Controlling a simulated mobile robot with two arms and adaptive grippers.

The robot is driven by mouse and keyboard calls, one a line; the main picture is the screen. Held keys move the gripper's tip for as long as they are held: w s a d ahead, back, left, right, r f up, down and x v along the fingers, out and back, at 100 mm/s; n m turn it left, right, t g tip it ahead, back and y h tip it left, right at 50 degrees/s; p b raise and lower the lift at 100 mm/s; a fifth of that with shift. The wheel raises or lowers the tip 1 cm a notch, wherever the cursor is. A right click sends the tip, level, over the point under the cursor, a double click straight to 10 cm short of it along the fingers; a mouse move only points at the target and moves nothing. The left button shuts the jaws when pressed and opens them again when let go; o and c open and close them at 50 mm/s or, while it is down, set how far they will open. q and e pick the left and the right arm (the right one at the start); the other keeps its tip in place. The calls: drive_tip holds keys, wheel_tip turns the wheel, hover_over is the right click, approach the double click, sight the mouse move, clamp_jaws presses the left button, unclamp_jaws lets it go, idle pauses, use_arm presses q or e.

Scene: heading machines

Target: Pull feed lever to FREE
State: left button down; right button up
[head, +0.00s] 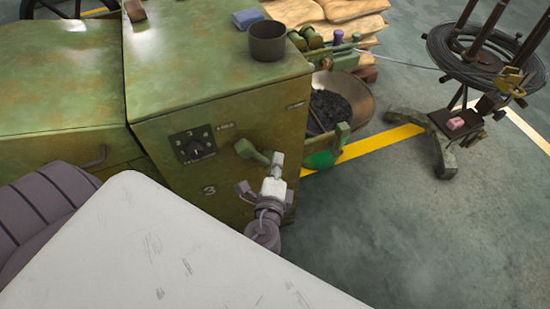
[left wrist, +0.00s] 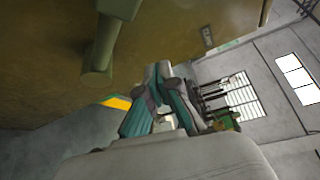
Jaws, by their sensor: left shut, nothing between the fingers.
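The feed lever (head: 252,151) is a short green handle on the front face of the green machine cabinet (head: 215,185). It points down and right from its round hub in the head view. In the left wrist view the lever (left wrist: 105,42) is at the upper left. My left gripper (head: 278,162) is shut and empty, just right of the lever's lower end. In the left wrist view the gripper (left wrist: 163,72) is right of the lever with a visible gap. The small labels near the lever are too small to read. My right gripper is not in view.
A dark cup (head: 267,41) and a blue block (head: 247,19) stand on top. A pan of dark pieces (head: 355,95) is behind right, near a wire-coil stand (head: 445,150).

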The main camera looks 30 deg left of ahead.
use_arm(q)
drive_tip(key=s+d+f+b, duration=0.2)
drive_tip(key=s, duration=0.4)
drive_tip(key=shift+s+d, duration=0.15)
drive_tip(key=shift+s, duration=0.15)
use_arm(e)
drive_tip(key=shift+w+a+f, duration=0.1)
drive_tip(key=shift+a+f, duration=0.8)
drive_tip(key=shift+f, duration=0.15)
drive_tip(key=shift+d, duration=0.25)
